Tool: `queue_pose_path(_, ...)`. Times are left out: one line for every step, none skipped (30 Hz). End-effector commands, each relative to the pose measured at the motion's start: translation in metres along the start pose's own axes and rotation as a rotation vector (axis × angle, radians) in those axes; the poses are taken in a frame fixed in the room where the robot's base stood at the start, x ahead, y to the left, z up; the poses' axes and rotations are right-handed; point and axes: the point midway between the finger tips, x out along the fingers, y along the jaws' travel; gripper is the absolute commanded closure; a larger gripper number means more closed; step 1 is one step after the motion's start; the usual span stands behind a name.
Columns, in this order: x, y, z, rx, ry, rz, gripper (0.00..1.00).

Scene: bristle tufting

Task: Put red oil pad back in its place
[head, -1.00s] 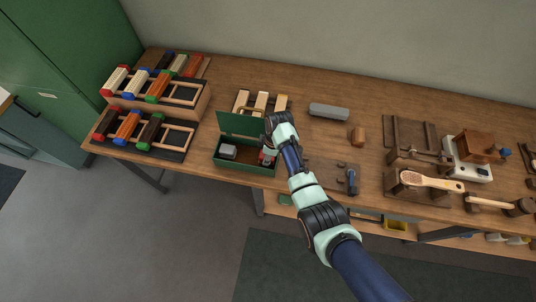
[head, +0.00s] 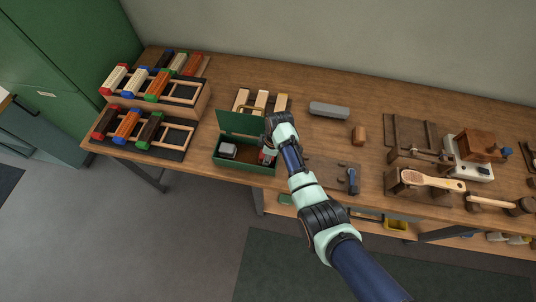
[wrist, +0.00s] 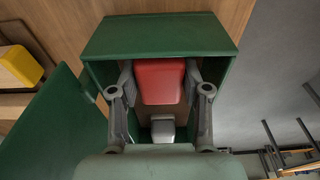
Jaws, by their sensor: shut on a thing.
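The red oil pad (wrist: 160,82) is between the fingers of my gripper (wrist: 160,98) in the wrist view. My gripper is shut on it, with one finger along each side. In the head view my gripper (head: 267,152) reaches down into the right end of the open green box (head: 245,168), and the pad is mostly hidden behind it. The green box (wrist: 158,38) surrounds the pad and fingers in the wrist view. I cannot tell whether the pad touches the box floor. A grey pad (head: 228,150) sits in the box's left part and also shows in the wrist view (wrist: 163,130).
The box's green lid (head: 240,123) stands open behind it. Pale wooden blocks (head: 261,100) lie behind the lid. Racks of coloured-end blocks (head: 143,134) stand to the left. A blue-grey tool (head: 352,180) and a grey bar (head: 329,110) lie to the right.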

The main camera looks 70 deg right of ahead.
Motion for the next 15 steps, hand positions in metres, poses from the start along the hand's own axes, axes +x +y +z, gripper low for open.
queue_pose_path(0.0012, 0.0001, 0.0001, 0.000, 0.000, 0.000, 0.81)
queue_pose_path(0.0017, 0.0001, 0.0002, 0.000, 0.000, 0.000, 0.81)
queue_pose_path(0.0023, 0.0001, 0.0003, 0.000, 0.000, 0.000, 0.81)
queue_pose_path(0.0027, 0.0001, 0.0003, 0.000, 0.000, 0.000, 0.81)
queue_pose_path(0.0032, 0.0001, 0.0004, 0.000, 0.000, 0.000, 0.81)
queue_pose_path(0.0038, 0.0001, 0.0005, 0.000, 0.000, 0.000, 0.81)
queue_pose_path(0.0033, 0.0001, 0.0004, 0.000, 0.000, 0.000, 0.50)
queue_pose_path(0.0031, 0.0001, 0.0004, 0.000, 0.000, 0.000, 0.45)
queue_pose_path(0.0031, 0.0001, 0.0004, 0.000, 0.000, 0.000, 0.38)
queue_pose_path(0.0031, 0.0001, 0.0004, 0.000, 0.000, 0.000, 0.33)
queue_pose_path(0.0031, 0.0001, 0.0004, 0.000, 0.000, 0.000, 0.28)
queue_pose_path(0.0031, 0.0001, 0.0004, 0.000, 0.000, 0.000, 0.24)
queue_pose_path(0.0031, 0.0001, 0.0004, 0.000, 0.000, 0.000, 0.24)
queue_pose_path(0.0031, 0.0001, 0.0004, 0.000, 0.000, 0.000, 0.24)
queue_pose_path(0.0031, 0.0001, 0.0004, 0.000, 0.000, 0.000, 0.24)
